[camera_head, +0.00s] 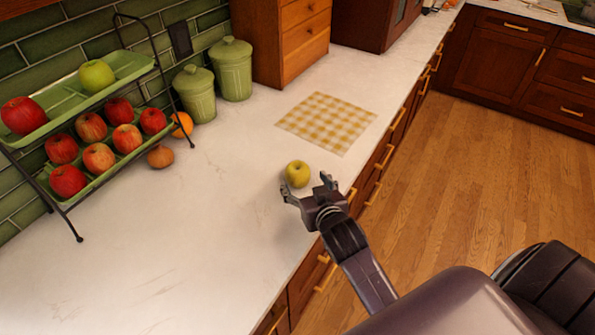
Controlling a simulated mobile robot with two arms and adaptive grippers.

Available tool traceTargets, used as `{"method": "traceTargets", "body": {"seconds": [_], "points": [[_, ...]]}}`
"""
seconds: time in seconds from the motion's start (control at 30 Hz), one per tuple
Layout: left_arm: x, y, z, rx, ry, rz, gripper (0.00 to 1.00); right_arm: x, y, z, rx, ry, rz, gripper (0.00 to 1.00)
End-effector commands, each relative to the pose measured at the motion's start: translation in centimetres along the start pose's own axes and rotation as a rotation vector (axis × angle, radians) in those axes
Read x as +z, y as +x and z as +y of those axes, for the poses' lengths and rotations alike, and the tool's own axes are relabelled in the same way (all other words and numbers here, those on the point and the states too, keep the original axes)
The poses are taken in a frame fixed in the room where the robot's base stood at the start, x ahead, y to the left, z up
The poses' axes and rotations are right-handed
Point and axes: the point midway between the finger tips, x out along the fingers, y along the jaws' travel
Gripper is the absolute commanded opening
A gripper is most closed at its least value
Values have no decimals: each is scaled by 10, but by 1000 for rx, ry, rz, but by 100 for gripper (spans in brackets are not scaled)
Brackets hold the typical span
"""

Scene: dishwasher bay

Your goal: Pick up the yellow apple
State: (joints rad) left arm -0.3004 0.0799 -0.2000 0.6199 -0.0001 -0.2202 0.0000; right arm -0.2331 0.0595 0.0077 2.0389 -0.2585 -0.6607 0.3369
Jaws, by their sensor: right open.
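The yellow apple (297,174) stands alone on the white countertop (215,235), near its front edge. My right gripper (308,184) is open, with its two fingers pointing toward the apple from the front edge side. The apple appears just beyond the fingertips and between their directions. Whether a finger touches it I cannot tell. My left gripper is not in view.
A two-tier rack (75,202) with green trays holds several red apples and a green apple (97,76). An orange (181,125) and a small brownish fruit (160,156) lie beside it. Two green canisters (231,70) and a checkered cloth (326,123) are farther back. Counter around the apple is clear.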

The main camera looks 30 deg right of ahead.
Motion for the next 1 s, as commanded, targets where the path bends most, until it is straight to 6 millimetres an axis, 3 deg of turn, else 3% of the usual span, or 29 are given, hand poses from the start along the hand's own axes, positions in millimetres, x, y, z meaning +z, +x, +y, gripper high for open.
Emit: {"method": "traceTargets", "body": {"seconds": [0.47,0.8,1.0], "points": [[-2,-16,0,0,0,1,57,-1,47,-4,0,0,0,70],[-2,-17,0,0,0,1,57,0,53,-4,0,0,0,70],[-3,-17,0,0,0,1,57,1,52,-4,0,0,0,48]]}}
